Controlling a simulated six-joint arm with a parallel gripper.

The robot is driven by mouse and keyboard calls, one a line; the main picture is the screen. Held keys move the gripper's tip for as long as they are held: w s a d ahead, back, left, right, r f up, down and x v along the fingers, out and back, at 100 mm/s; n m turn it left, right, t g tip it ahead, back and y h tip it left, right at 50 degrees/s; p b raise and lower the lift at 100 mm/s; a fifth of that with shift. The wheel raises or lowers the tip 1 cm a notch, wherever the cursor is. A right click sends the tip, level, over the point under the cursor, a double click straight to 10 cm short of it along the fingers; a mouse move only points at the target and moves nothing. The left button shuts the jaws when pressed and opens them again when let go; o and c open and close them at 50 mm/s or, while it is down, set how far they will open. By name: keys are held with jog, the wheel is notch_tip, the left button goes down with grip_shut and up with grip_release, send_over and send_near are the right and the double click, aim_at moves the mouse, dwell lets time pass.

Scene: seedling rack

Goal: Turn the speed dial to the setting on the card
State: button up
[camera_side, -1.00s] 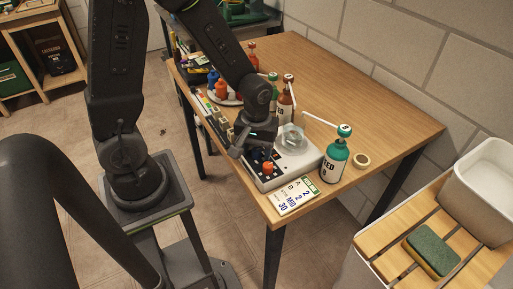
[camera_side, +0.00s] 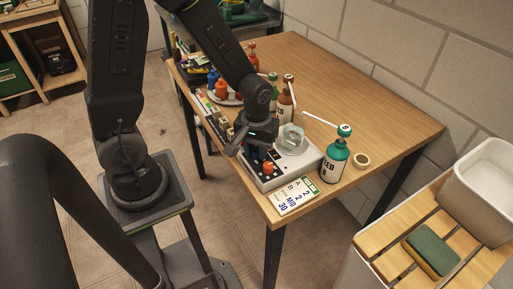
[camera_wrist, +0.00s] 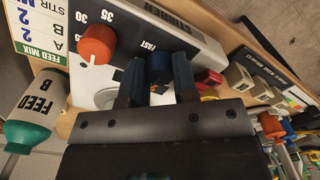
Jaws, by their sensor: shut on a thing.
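The stirrer (camera_side: 298,165) is a white box with a dark control face. Its dark blue speed dial (camera_wrist: 159,67) lies between the two fingers of my gripper (camera_wrist: 158,80), near the word FAST. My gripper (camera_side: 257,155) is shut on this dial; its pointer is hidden. An orange dial (camera_side: 268,168) sits beside it, with a white mark and numbers including 30 and 35, and shows in the wrist view (camera_wrist: 97,44). The card (camera_side: 293,195) lies in front of the stirrer and reads A 2, B 2, MID, 30; in the wrist view (camera_wrist: 38,32) its STIR line is partly cut off.
A clear beaker (camera_side: 291,138) stands on the stirrer. The table's right side is clear.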

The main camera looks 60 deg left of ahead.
aim_at(256, 149)
jog(key=m, duration=1)
jog(key=shift+m, duration=0.3)
dwell(0.4)
jog(key=o, duration=0.9)
jog(key=shift+o, duration=0.2)
notch_tip(256, 149, up, 14)
